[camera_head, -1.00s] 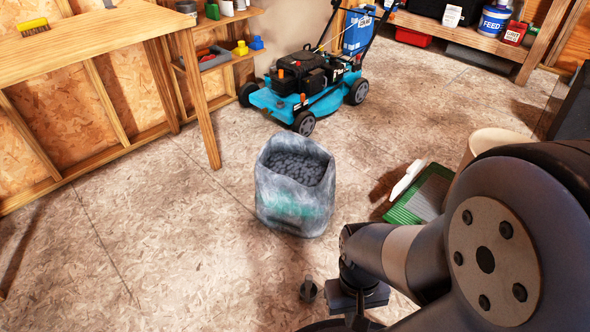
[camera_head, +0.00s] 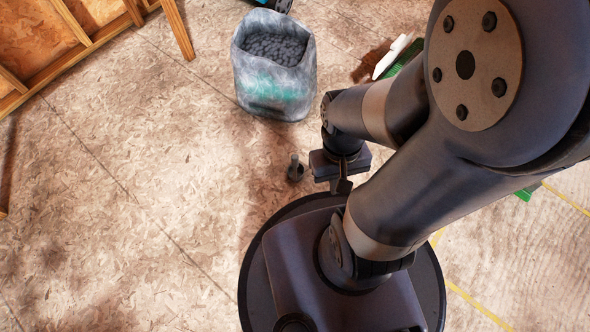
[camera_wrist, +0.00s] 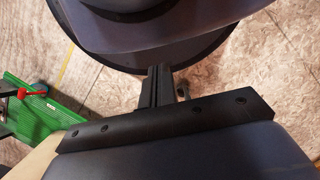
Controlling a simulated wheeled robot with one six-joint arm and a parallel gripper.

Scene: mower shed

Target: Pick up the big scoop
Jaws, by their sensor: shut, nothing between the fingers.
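A small grey thing (camera_head: 295,168) like a cup with an upright handle stands on the floor, left of my gripper. It may be a scoop, but it is too small to be sure or to judge its size against another. My gripper (camera_head: 342,186) is shut and empty, hanging close to the right of this thing, in front of my base. In the wrist view my fingers (camera_wrist: 157,78) are together, with a small dark shape (camera_wrist: 183,92) beside them. No other scoop is clearly visible.
An open sack (camera_head: 272,88) of dark pellets stands behind the small thing. A white-handled item (camera_head: 392,57) lies near a dark spill (camera_head: 369,64) at the upper right. A green tray (camera_wrist: 62,118) shows in the wrist view. The floor at left is clear.

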